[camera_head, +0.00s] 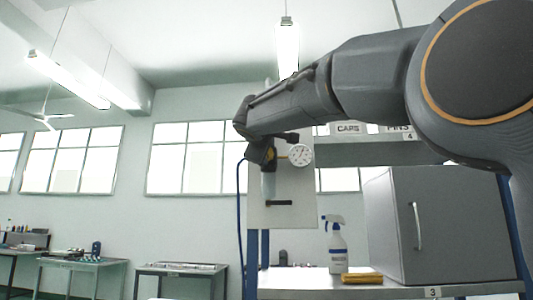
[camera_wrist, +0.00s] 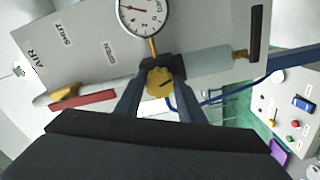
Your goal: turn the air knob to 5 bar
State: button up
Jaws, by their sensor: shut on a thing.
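The yellow air knob (camera_wrist: 160,82) sits on a black-topped regulator on a light panel (camera_wrist: 105,65). My gripper (camera_wrist: 158,80) is shut on the knob, one finger on each side. A black mark shows on the knob's face. The round white gauge (camera_wrist: 146,14) beside it reads "bar" and has a red needle; its numbers are too small to read. In the head view the gauge (camera_head: 300,155) is right of my gripper (camera_head: 266,155), which mostly hides the knob.
A red lever (camera_wrist: 84,101) lies near "SHUT" and "OPEN" labels. A blue hose (camera_head: 240,205) hangs left of the panel. Below right are a spray bottle (camera_head: 337,246) and a grey cabinet (camera_head: 385,225) on a bench. Tables stand at the far left.

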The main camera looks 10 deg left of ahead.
jog(key=shift+n, duration=1)
jog(key=o, duration=1)
jog(key=shift+s+b, duration=1.6)
jog(key=shift+s, duration=2.35)
jog(key=shift+w+f, duration=0.1)
